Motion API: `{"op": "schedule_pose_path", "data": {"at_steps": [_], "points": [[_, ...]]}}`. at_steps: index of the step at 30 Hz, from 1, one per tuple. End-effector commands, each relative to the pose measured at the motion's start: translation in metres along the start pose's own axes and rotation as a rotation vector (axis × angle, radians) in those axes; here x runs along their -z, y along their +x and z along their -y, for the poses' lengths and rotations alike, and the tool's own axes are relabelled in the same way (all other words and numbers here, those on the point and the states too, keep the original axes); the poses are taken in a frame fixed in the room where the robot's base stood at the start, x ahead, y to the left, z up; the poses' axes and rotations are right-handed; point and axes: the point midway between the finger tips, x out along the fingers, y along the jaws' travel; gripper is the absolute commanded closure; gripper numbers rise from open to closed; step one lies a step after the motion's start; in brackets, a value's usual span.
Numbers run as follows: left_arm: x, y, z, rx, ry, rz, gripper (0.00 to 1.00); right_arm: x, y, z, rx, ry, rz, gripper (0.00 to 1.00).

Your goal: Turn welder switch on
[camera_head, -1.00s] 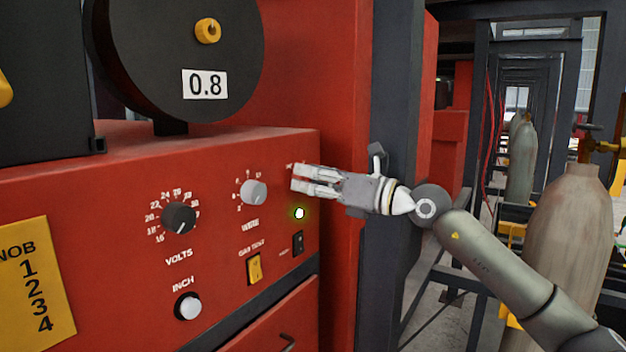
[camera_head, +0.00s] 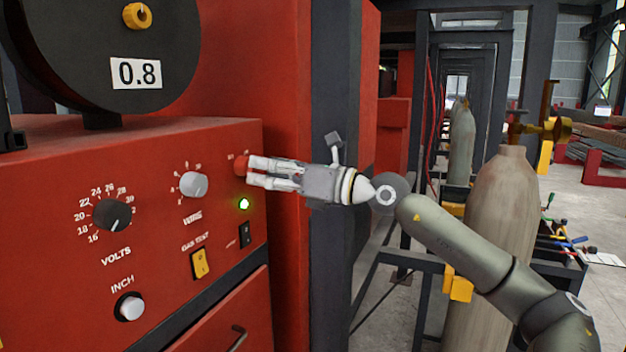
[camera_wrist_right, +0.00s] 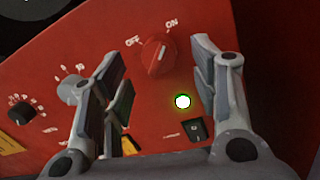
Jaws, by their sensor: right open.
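The welder switch is a red rotary knob (camera_wrist_right: 158,57) with OFF and ON labels in the right wrist view. Its white mark points up toward ON. The knob also shows in the head view (camera_head: 240,165) at the panel's upper right. A round green lamp (camera_head: 244,204) below it is lit, also in the wrist view (camera_wrist_right: 182,101). My right gripper (camera_head: 251,172) is open, its fingertips close to the knob. In the wrist view the knob shows between the spread fingers, with nothing held. Contact cannot be told. My left gripper is out of view.
The red welder panel carries a black volts dial (camera_head: 112,214), a grey wire dial (camera_head: 193,184), a yellow gas test switch (camera_head: 200,263), a black rocker switch (camera_head: 246,235) and a white inch button (camera_head: 130,307). A gas cylinder (camera_head: 500,215) stands beside my right arm.

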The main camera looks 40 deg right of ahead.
Motion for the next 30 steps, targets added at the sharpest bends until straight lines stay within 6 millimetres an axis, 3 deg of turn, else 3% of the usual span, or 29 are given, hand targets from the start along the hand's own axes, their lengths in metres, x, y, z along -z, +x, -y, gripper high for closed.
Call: {"op": "schedule_pose_path", "data": {"at_steps": [17,30], "points": [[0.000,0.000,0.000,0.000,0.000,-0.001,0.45,0.001,-0.025,-0.002,-0.006,0.001,-0.001,0.45],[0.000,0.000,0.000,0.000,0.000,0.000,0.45,0.000,-0.068,0.000,0.001,0.000,0.001,0.45]]}}
